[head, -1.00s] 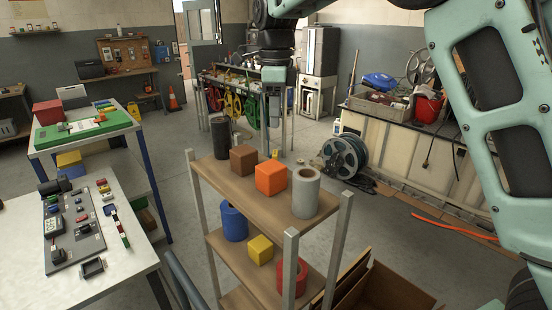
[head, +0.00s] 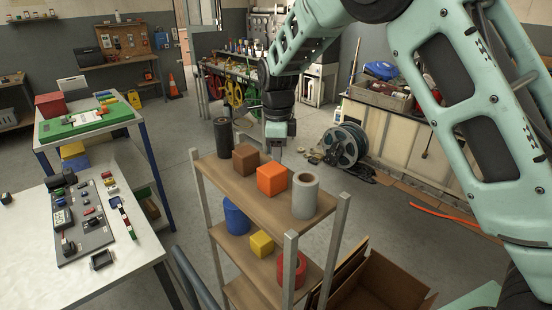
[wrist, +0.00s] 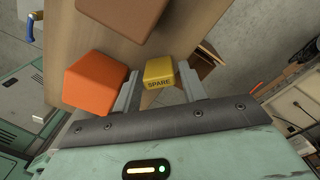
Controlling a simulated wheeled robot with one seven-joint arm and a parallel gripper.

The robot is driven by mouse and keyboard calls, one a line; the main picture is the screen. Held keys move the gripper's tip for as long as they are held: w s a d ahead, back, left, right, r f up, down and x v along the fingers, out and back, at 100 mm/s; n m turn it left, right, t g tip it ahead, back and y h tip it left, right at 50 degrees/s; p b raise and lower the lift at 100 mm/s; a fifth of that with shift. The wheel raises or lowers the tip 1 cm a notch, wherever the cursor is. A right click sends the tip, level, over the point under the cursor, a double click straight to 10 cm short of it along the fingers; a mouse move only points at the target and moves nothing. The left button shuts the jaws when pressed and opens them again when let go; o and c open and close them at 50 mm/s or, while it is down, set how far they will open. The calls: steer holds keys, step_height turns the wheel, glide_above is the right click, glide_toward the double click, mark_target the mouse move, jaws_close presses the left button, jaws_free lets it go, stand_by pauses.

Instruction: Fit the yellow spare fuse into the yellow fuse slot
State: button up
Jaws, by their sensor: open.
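The yellow spare fuse (wrist: 159,73) is a small block marked SPARE, on the wooden top shelf (wrist: 70,28) beside an orange cube (wrist: 95,84) in the wrist view. My gripper (wrist: 159,92) is open, with one finger on each side of the fuse's near end; I cannot tell whether they touch it. In the head view my gripper (head: 278,146) hangs behind the orange cube (head: 272,179), and the fuse is hidden there. A grey panel (head: 92,241) with small coloured parts lies on the left white table. I cannot make out the yellow slot.
A brown cube (head: 246,159), a black cylinder (head: 223,138) and a grey tube (head: 305,196) share the top shelf. A yellow cube (head: 261,244) is on the shelf below. A hose reel (head: 345,146) stands on the floor behind.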

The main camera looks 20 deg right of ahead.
steer(key=c, duration=0.8)
step_height(320, 180, up, 10)
steer(key=b, duration=0.3)
steer(key=shift+b, duration=0.35)
